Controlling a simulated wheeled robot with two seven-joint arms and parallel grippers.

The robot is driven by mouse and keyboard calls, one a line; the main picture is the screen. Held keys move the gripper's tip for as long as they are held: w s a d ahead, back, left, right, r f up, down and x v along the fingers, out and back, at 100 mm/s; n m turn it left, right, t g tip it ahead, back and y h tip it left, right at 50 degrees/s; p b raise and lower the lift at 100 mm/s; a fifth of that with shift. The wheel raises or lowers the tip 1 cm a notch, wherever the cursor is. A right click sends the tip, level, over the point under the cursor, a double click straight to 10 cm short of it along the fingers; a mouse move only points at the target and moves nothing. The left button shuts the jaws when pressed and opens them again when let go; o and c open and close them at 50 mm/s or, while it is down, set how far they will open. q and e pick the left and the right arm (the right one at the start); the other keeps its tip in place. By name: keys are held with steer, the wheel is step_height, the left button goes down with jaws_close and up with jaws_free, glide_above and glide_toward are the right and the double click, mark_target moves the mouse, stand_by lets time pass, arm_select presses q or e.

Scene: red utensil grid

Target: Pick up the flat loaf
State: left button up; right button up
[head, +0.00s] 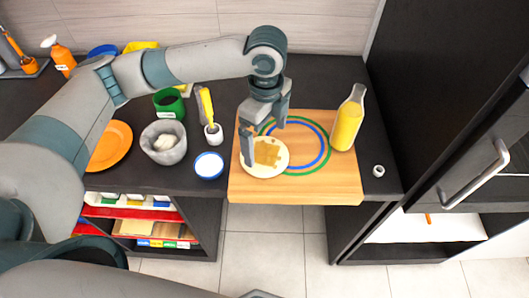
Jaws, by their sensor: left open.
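The flat loaf (267,153) is yellow-brown and lies on a round white plate (264,172). The plate is on a wooden board (300,189) at the counter's front edge, partly over the blue and green rings drawn there. My left gripper (264,143) points down over the plate, its fingers spread. One finger is at the plate's left edge and the other is behind the loaf. I cannot tell whether either finger touches the loaf or plate. My right gripper is not in view.
A bottle of yellow liquid (347,120) stands at the board's right. Left of the board are a white-and-blue bowl (209,167), a grey bowl (164,155), a small cup with a yellow-handled brush (213,135) and an orange plate (112,146). The board's front right is clear.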

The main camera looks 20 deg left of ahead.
mark_target(264, 153)
arm_select(q)
steer(key=shift+f, duration=0.15)
steer(key=shift+a+f+p, duration=0.15)
steer(key=shift+f+p, duration=0.4)
steer(key=shift+f, duration=0.1)
step_height(264, 153, down, 3)
steer(key=shift+a+f+p, duration=0.1)
steer(key=shift+p, duration=0.4)
steer(key=shift+f, duration=0.3)
steer(key=shift+c, duration=0.3)
steer(key=c, duration=0.7)
